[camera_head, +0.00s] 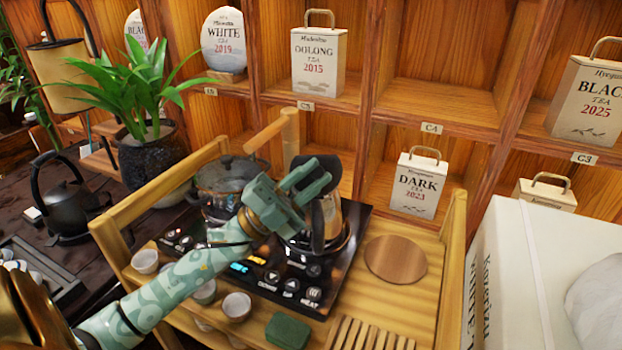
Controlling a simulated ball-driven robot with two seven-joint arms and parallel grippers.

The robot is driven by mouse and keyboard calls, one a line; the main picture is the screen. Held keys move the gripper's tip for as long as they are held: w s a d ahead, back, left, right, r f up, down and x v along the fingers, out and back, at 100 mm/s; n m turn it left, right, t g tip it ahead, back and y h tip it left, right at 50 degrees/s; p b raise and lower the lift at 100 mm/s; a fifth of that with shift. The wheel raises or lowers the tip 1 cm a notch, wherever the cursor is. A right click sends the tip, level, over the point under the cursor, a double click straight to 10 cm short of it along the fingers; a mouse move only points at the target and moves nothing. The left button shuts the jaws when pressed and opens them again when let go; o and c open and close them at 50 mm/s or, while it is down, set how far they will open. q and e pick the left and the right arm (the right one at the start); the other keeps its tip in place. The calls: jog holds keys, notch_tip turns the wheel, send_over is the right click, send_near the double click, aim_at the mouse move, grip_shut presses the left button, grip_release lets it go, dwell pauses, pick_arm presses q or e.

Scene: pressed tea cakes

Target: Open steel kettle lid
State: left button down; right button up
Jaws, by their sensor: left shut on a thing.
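The steel kettle (332,208) stands on the black control panel of the tea stand, with black parts at its top and front. My left gripper (311,185) reaches in from the left and is at the top of the kettle, its green fingers shut on what appears to be the kettle's lid. The fingers hide most of the lid, so whether it is raised off the kettle cannot be told. My right gripper is not in view.
A glass pot (228,175) stands left of the kettle. Small cups (236,307) and a green block (288,331) lie in front. A round wooden board (396,259) is on the right. A wooden post (290,135) rises behind the gripper. A white box (540,270) stands at right.

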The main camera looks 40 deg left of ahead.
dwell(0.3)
pick_arm(q)
jog(key=c, duration=1.3)
grip_release()
jog(key=shift+f, duration=0.1)
jog(key=shift+s+a+f, duration=0.15)
jog(key=shift+a+f, duration=0.05)
jog(key=s+a, duration=0.2)
jog(key=s, duration=0.1)
jog(key=s+a+p, duration=0.1)
jog(key=s+a, duration=0.2)
jog(key=s+a+p, duration=0.1)
jog(key=s+a, duration=0.2)
jog(key=shift+s+f, duration=0.15)
jog(key=shift+s, duration=0.1)
